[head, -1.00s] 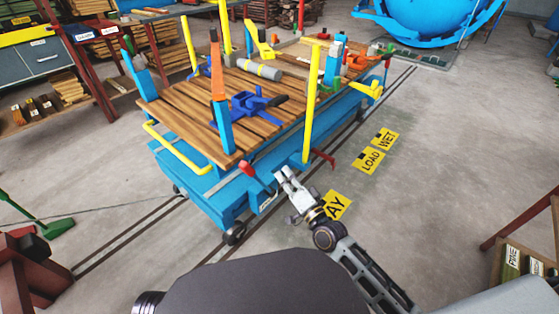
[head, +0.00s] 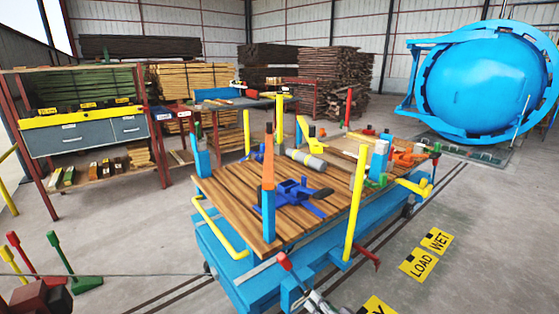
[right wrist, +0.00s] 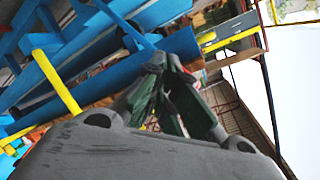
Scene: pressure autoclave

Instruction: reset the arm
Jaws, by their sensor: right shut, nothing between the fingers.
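My right gripper (head: 318,303) shows only in part at the bottom edge of the head view, beside the near corner of the blue cart (head: 240,275). In the right wrist view its dark fingers (right wrist: 172,92) are together with nothing between them. Blue cart framework (right wrist: 150,60) and a yellow post (right wrist: 57,82) show beyond the fingers there. A red-tipped lever (head: 284,262) stands at the cart's near end, close to the gripper; I cannot tell whether they touch. My left gripper is not in view.
The cart's wooden deck (head: 235,200) carries blue and orange clamps and upright posts. A large blue autoclave (head: 480,75) stands at the back right. Yellow LOAD (head: 418,264) and WET (head: 436,240) signs lie on open floor to the right. Shelves (head: 95,130) stand at left.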

